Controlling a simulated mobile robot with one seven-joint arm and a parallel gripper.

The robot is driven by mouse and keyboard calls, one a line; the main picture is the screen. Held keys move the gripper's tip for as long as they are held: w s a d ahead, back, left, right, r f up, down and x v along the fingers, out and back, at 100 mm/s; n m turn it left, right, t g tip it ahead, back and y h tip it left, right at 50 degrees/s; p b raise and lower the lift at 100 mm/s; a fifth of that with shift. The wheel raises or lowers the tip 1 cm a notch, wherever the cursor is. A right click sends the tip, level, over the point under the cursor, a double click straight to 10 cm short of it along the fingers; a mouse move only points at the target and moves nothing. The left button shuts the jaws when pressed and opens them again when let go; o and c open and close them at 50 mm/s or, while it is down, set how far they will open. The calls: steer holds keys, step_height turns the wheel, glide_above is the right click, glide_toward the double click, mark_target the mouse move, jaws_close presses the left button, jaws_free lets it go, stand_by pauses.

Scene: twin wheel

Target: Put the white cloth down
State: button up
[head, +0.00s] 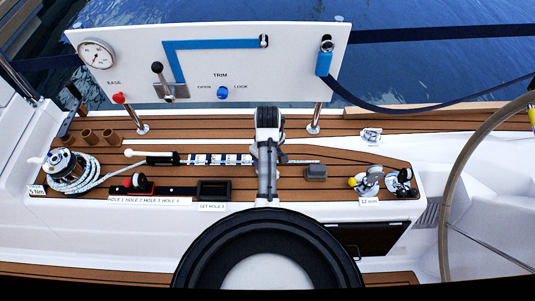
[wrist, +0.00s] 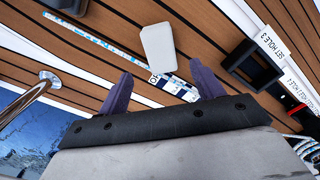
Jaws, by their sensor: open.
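A small flat white piece (wrist: 157,47), which I take to be the white cloth, appears over the brown slatted deck in the wrist view. It lies just beyond my fingertips and beside the blue-and-white marked strip. I cannot tell whether it lies flat on the deck. My gripper (wrist: 163,88) is open, its two dark fingers spread apart with no cloth between them. The marked strip passes beneath the gap. In the head view my arm stands over the middle of the deck, and I cannot make out the cloth there.
A black square frame (head: 213,190) labelled SET HOLE 3 is to the left. A winch (head: 66,166) with rope stands farther left. A grey block (head: 316,172) is right of my arm. A white panel (head: 220,62) with a gauge rises behind on metal posts.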

steer(key=shift+r, duration=1.3)
steer(key=shift+w, duration=0.1)
